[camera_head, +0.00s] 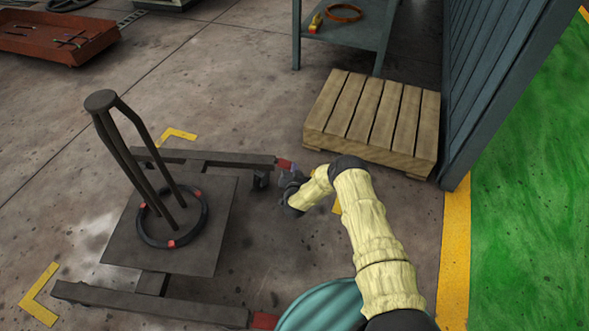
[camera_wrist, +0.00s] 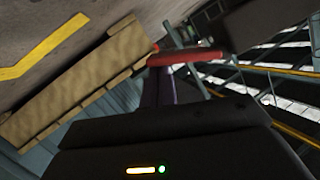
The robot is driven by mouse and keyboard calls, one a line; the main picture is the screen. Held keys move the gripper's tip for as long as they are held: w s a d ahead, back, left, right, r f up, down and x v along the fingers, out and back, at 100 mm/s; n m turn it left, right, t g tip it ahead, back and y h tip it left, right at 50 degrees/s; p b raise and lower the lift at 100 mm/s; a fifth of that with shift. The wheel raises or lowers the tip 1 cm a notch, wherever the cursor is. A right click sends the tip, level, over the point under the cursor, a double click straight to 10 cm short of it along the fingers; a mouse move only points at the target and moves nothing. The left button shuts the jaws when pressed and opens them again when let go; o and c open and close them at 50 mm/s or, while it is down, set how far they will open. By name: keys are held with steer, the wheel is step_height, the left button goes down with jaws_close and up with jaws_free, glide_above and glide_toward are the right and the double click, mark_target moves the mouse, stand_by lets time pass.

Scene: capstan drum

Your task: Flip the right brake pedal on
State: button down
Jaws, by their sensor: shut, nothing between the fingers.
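A dark wheeled stand carries the capstan drum frame (camera_head: 160,225) at the left of the head view. A red brake pedal (camera_head: 284,164) sits at the right end of its far beam, above a caster. A second red pedal (camera_head: 264,320) is at the end of the near beam, at the bottom edge. My gripper (camera_head: 286,178) is at the far pedal, shut and empty. In the wrist view the red pedal (camera_wrist: 185,57) lies across the picture just beyond my fingers, which partly show below it. I cannot tell whether they touch it.
A wooden pallet (camera_head: 375,118) lies just beyond and right of my gripper. A corrugated blue-grey wall (camera_head: 500,75) stands to its right, and a metal table (camera_head: 345,27) is behind. A teal drum-like object (camera_head: 325,305) is at the bottom. The floor between the beams' right ends is clear.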

steer(key=s+d+r+p, duration=0.2)
steer(key=s+r+p, duration=0.3)
steer(key=s+p, duration=0.4)
steer(key=shift+s+r, duration=0.35)
steer(key=shift+s, duration=0.2)
steer(key=shift+w, duration=0.1)
